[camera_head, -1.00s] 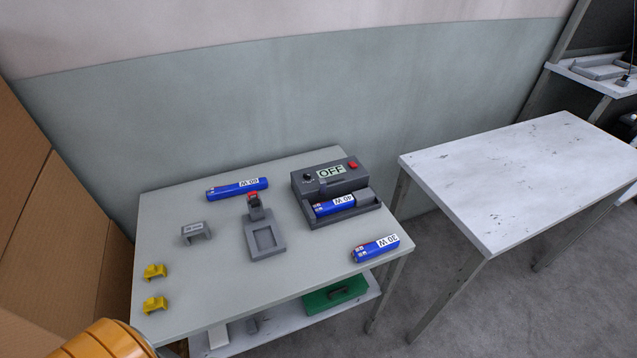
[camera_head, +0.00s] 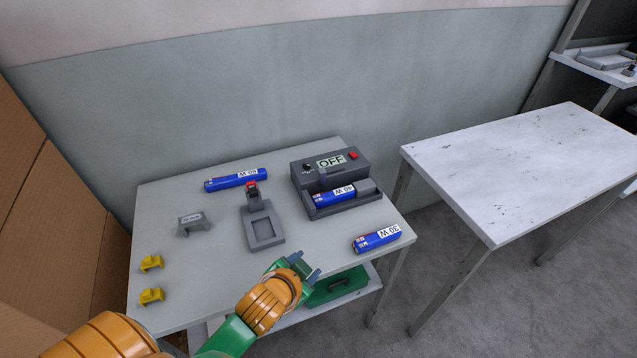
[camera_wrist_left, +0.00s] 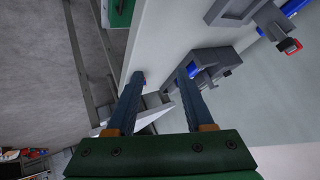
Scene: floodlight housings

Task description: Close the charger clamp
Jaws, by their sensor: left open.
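The dark grey charger (camera_head: 306,158) stands at the back right of the near table, with an OFF display, a black knob and a red button. A blue 40 W battery (camera_head: 334,196) lies in its front cradle, with a grey block (camera_head: 365,187) at its right end. I cannot tell the clamp's exact state. In the left wrist view the charger (camera_wrist_left: 213,68) shows beyond the open fingers (camera_wrist_left: 160,75). My right gripper is not in view.
A grey fixture with a red tip (camera_head: 262,228) stands left of the charger. A blue 60 W battery (camera_head: 228,181) lies behind it, a 30 W one (camera_head: 376,241) at the front right. A grey bracket (camera_head: 193,224) and two yellow clips (camera_head: 151,263) are left. A bare white table (camera_head: 530,165) stands right.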

